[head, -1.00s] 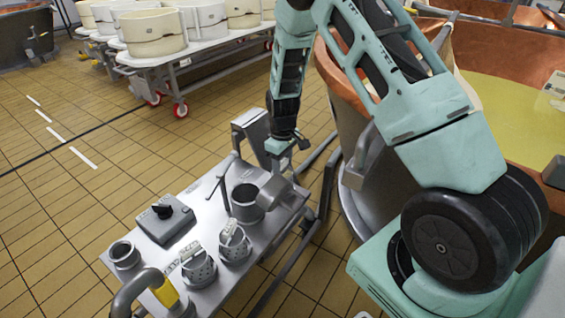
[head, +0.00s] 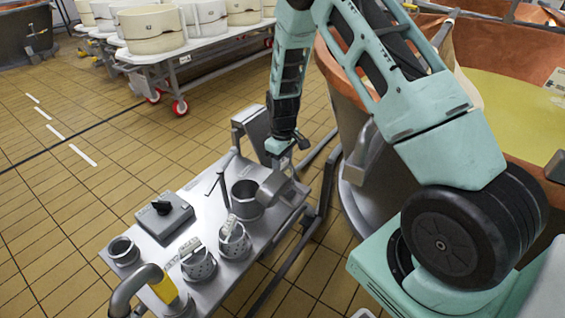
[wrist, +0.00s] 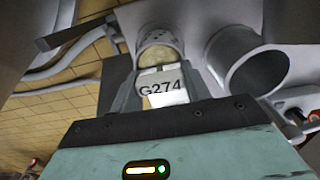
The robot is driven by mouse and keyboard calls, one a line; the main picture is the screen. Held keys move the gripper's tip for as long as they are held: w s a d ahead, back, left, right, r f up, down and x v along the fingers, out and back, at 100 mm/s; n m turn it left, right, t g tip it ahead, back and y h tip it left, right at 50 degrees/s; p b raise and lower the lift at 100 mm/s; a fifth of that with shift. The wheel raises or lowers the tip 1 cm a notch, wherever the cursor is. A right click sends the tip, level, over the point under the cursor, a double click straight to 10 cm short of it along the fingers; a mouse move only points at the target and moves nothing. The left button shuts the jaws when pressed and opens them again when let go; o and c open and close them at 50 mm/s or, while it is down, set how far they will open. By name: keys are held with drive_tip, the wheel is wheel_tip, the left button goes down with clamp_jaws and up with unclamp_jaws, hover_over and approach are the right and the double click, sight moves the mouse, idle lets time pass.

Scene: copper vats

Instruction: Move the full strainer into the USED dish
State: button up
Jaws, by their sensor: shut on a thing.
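My gripper (wrist: 160,95) is shut on the tag of a strainer (wrist: 160,38) labelled G274. This strainer is perforated, and a pale, rounded mass fills its mouth. In the head view my gripper (head: 277,148) is above the far right part of the metal bench, and I cannot clearly make out the held strainer there. Two other tagged strainers (head: 199,264) and (head: 235,241) stand near the bench's front. An open metal cylinder (head: 243,207) stands below and left of my gripper; it also shows in the wrist view (wrist: 232,80). I cannot read a USED label on any dish.
The bench (head: 150,243) also carries a grey switch box (head: 164,216), a small open ring-shaped dish (head: 123,251) and a thin bent rod (head: 221,182). A large copper vat (head: 342,100) stands close to the right. Tiled floor (head: 90,190) is clear to the left.

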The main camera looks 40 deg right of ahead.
drive_tip(key=shift+f, duration=0.4)
idle(0.3)
drive_tip(key=o, duration=1.1)
drive_tip(key=shift+o, duration=0.2)
